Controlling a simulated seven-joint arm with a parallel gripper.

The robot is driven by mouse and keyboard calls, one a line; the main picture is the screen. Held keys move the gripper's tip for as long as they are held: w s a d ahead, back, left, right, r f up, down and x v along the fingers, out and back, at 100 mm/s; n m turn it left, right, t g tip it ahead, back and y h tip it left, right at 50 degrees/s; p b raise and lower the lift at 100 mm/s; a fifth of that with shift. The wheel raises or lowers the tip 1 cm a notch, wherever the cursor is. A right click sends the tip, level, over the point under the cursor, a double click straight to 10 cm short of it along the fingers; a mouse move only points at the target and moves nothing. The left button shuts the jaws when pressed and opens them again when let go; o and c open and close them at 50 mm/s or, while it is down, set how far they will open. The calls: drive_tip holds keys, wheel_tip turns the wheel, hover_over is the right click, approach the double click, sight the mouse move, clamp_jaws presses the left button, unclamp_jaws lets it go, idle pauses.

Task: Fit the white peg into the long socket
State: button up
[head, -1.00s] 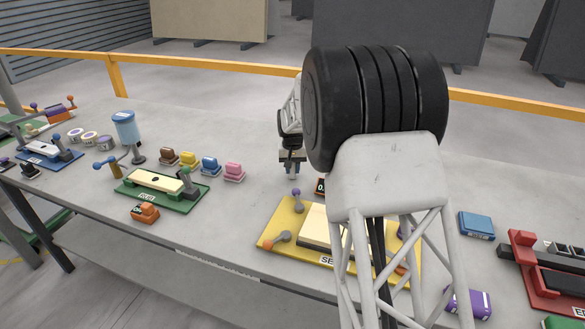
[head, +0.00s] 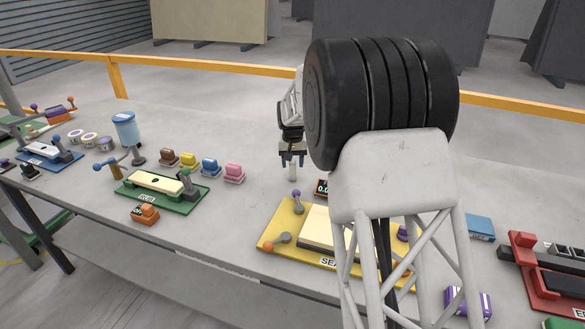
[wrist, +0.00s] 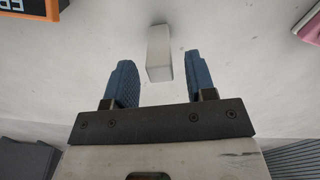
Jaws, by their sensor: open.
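The white peg (head: 292,172) appears to stand upright on the grey slab, just below my gripper (head: 291,158). In the wrist view the white peg (wrist: 159,53) lies ahead of the gap between the two blue fingers of my gripper (wrist: 160,75), clear of both. My gripper is open and empty. A yellow fixture (head: 275,238) with a cream block (head: 315,225) is nearer the front edge, partly hidden by my arm. A green fixture (head: 197,194) carries a cream block (head: 153,182) with a dark hole. I cannot tell which part is the long socket.
A small orange-framed display (head: 321,187) stands close to the peg, by the yellow fixture. Pink (head: 234,174), blue (head: 210,166), yellow (head: 188,159) and brown (head: 168,156) pieces stand left of it. A red fixture (head: 530,265) is at right. The slab behind the peg is clear.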

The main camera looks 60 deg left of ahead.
sight(293, 163)
wheel_tip(293, 163, up, 9)
drive_tip(key=shift+f, duration=0.1)
idle(0.3)
idle(0.4)
idle(0.6)
